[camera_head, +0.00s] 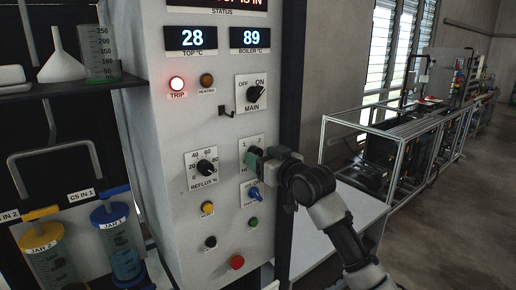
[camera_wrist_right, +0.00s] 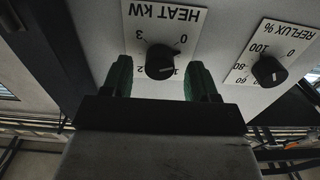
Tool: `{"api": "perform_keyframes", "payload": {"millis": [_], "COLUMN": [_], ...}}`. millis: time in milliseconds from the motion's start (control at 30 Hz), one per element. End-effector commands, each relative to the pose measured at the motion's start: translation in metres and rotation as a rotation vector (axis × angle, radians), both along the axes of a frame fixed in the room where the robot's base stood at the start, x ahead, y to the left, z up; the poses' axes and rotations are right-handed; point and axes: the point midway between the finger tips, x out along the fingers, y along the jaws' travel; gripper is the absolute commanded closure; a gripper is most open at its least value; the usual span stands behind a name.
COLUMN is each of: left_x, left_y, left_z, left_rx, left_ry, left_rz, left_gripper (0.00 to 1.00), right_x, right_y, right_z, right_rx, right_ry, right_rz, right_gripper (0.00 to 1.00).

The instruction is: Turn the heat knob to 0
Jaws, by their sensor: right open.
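The heat knob (camera_wrist_right: 160,62) is a black round knob on a white "HEAT KW" plate (camera_wrist_right: 165,20), upside down in the right wrist view. Its pale mark seems to lie toward the 1, away from the 0. My right gripper (camera_wrist_right: 161,82) is open, its two green fingers on either side of the knob with a gap to each. In the head view the same knob (camera_head: 252,153) is partly hidden by my right gripper (camera_head: 262,160). I cannot tell how deep the fingers reach around it. My left gripper is not in view.
The reflux knob (camera_head: 206,168) is to the left on the panel, and a blue knob (camera_head: 254,194) sits just below the gripper. The main switch (camera_head: 255,94) is above. Lower down are a red button (camera_head: 237,262) and several small buttons. A lit trip lamp (camera_head: 177,84) glows.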

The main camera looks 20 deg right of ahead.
Motion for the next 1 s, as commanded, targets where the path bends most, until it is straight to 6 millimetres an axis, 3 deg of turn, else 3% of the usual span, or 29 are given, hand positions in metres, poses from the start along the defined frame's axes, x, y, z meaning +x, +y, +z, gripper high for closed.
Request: {"api": "perform_keyframes", "payload": {"millis": [200, 533, 833, 1000], "left_x": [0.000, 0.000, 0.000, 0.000], "left_y": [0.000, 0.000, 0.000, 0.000], "left_z": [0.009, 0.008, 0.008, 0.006], "left_rx": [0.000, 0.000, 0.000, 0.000], "left_ry": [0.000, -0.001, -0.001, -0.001], "left_rz": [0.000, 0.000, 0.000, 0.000], "left_gripper": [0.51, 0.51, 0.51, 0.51], "right_x": [0.018, 0.020, 0.019, 0.020], "right_y": [0.006, 0.007, 0.007, 0.006], "right_z": [0.000, 0.000, -0.001, -0.001], "right_rx": [0.000, -0.001, -0.001, -0.066], "right_ry": [0.001, 0.000, 0.000, -0.023], "right_rz": [0.000, 0.000, 0.000, -0.002], "right_gripper": [0.41, 0.42, 0.88, 0.90]}}
